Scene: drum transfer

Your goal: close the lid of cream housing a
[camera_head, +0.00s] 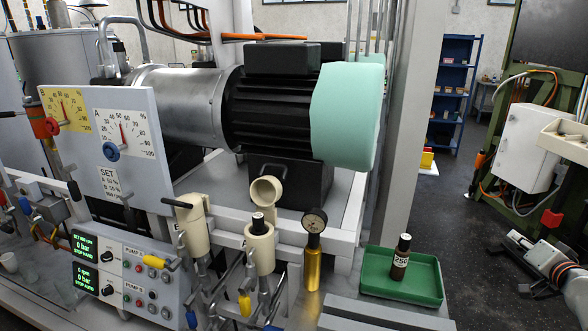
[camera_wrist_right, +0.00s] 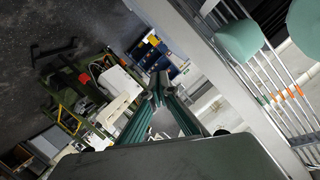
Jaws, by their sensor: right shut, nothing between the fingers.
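My right gripper (camera_head: 516,241) is far to the right of both, over the floor. In the wrist view its fingertips (camera_wrist_right: 158,84) meet, empty. My left gripper is out of view.
A green tray (camera_head: 400,287) with a brown bottle (camera_head: 401,258) lies right of the housings. A brass gauge (camera_head: 313,240) stands between them. Yellow-handled valves and pipes crowd below the housings. A large motor (camera_head: 280,110) is behind. Open floor lies right of the bench post.

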